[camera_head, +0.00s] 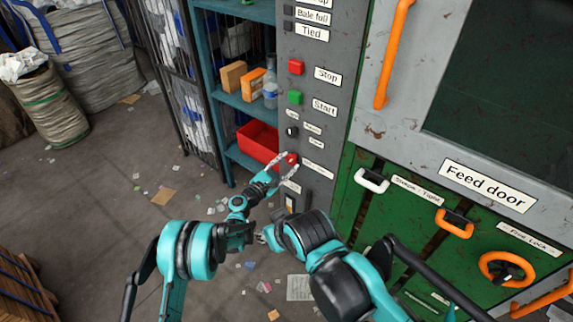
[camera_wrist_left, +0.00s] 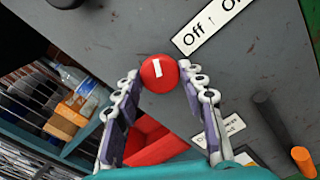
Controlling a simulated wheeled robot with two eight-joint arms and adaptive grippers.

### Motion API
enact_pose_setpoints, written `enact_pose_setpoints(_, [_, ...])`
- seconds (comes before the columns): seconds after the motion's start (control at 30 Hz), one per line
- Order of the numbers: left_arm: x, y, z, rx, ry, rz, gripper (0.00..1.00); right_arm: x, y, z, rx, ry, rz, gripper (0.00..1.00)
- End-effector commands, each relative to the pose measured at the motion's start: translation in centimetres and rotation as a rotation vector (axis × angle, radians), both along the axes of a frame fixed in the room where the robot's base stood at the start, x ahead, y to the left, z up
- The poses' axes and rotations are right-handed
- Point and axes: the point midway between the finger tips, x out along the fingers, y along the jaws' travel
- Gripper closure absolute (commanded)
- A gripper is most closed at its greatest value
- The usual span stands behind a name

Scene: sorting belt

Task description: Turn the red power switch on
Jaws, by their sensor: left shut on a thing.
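The red power switch (camera_head: 291,158) is a round red knob on the grey control panel. In the left wrist view the knob (camera_wrist_left: 158,73) faces me with a white mark on it, beside a white label (camera_wrist_left: 210,28) reading "Off" and a partly cut-off "On". My left gripper (camera_head: 283,165) reaches the panel with its two fingers at the knob. In the wrist view the fingers (camera_wrist_left: 158,76) hold the knob from its left and right sides. My right arm (camera_head: 310,235) is folded lower in the head view; the state of its gripper is unclear.
Above the knob the panel has a red Stop button (camera_head: 296,67) and a green Start button (camera_head: 295,97). A teal shelf with a red bin (camera_head: 258,142) stands left. The green press with orange handles (camera_head: 395,55) is right. Litter lies on the floor.

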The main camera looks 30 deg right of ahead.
Motion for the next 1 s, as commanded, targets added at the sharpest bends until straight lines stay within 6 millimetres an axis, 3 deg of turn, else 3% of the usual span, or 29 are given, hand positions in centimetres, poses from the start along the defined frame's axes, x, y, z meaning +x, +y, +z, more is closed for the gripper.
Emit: enact_pose_setpoints(1.0, [0.0, -0.02, -0.01, 0.34, -0.821, 0.0, 0.89, 0.0, 0.0, 0.0, 0.0, 0.0, 0.0, 0.6])
